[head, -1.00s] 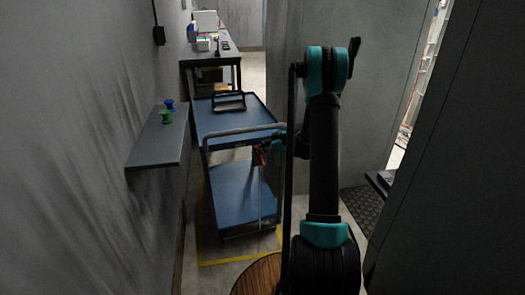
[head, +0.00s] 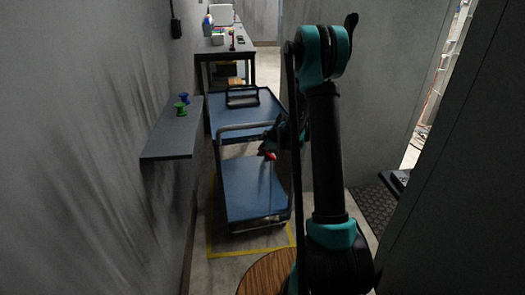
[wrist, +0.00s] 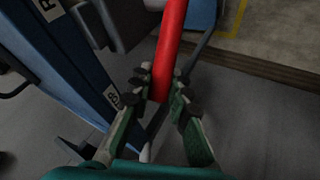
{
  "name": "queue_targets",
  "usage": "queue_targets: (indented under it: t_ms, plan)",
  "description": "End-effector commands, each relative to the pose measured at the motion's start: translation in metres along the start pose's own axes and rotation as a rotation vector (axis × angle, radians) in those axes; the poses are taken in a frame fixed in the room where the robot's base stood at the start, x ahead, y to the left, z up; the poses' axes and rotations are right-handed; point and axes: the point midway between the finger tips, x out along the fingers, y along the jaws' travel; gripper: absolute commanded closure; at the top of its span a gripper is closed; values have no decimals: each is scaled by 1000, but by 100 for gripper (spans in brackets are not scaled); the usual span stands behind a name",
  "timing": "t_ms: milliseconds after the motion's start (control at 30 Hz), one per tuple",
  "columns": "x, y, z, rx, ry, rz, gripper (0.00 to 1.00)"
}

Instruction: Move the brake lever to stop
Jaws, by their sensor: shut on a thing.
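The brake lever has a red grip, seen in the wrist view (wrist: 173,35) running down from the top edge between my fingers. My gripper (wrist: 163,93) is shut on this red grip near its lower end, one finger on each side. In the head view the red grip (head: 271,156) is a small patch at the right side of the blue cart (head: 250,190), with my gripper (head: 268,150) at it. A thin pale rod runs down below it. My arm hides part of the cart's right side.
In the wrist view a blue panel (wrist: 75,65) bears partly hidden white labels. A wall shelf (head: 172,135) with green and blue spools is on the left. A bench (head: 225,52) stands behind the cart. A wall closes the right; a round wooden top (head: 265,272) is in front.

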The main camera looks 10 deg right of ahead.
Motion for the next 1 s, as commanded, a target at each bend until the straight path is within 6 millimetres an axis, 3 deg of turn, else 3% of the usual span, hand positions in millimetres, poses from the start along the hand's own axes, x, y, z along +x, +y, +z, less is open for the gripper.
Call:
queue_targets:
  t_ms: [367,400,467,800,1000]
  plan:
    - [1,-1,0,-4,-5,0,100]
    - [1,-1,0,-4,-5,0,80]
    - [1,-1,0,-3,-4,0,73]
    - [-1,0,0,-2,-4,0,73]
    - [-21,0,0,-1,-4,1,73]
